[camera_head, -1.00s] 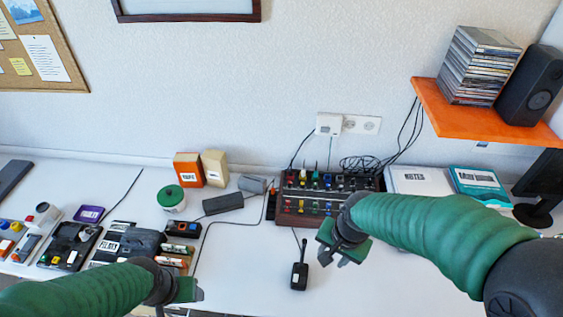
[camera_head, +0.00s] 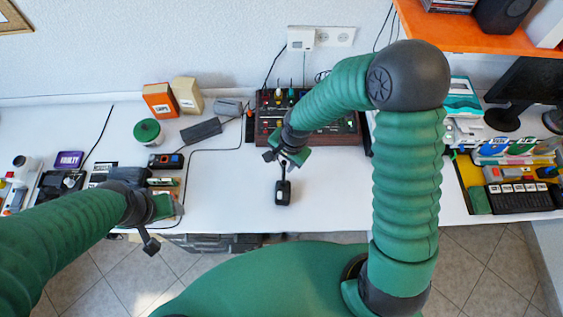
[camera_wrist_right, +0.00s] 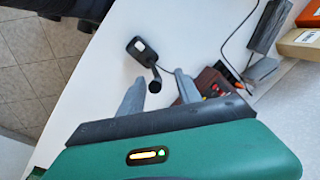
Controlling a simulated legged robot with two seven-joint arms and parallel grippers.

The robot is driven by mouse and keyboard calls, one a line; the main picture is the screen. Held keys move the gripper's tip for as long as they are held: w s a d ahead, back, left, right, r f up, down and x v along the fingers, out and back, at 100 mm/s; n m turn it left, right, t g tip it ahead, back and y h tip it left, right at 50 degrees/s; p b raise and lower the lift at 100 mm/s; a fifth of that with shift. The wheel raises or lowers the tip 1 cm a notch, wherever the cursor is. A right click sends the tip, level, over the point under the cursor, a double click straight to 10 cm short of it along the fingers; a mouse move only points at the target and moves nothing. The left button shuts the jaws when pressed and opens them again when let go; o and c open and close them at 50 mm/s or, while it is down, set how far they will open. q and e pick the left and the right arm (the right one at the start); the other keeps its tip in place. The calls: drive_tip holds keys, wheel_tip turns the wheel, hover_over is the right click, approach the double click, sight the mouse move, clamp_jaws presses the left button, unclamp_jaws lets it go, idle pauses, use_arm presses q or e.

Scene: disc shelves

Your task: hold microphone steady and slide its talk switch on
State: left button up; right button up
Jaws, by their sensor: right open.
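The talk switch is too small to make out. My left gripper (camera_head: 158,225) hangs over the desk's front edge at left, with its jaw opening unclear.
A mixer with coloured knobs (camera_head: 268,105) stands behind my right gripper. The desk right of the microphone (camera_head: 335,190) is clear.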

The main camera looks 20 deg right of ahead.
drive_tip(key=shift+s+d+f, duration=0.1)
drive_tip(key=shift+d+f, duration=0.15)
drive_tip(key=shift+f, duration=0.3)
drive_tip(key=shift+d+f, duration=0.2)
drive_tip(key=shift+f, duration=0.3)
drive_tip(key=shift+a, duration=0.2)
drive_tip(key=shift+w+a, duration=0.2)
drive_tip(key=shift+c, duration=0.9)
drive_tip(key=shift+a, duration=0.25)
drive_tip(key=c, duration=0.5)
drive_tip(key=shift+s+r, duration=0.1)
clamp_jaws()
drive_tip(key=shift+d, duration=0.5)
use_arm(q)
drive_tip(key=shift+s+d+r, duration=0.15)
drive_tip(key=shift+s+d, duration=0.05)
drive_tip(key=shift+d, duration=0.3)
drive_tip(key=shift+a, duration=0.3)
use_arm(e)
drive_tip(key=shift+a, duration=0.3)
use_arm(q)
drive_tip(key=shift+d, duration=0.15)
use_arm(e)
drive_tip(key=shift+d, duration=0.1)
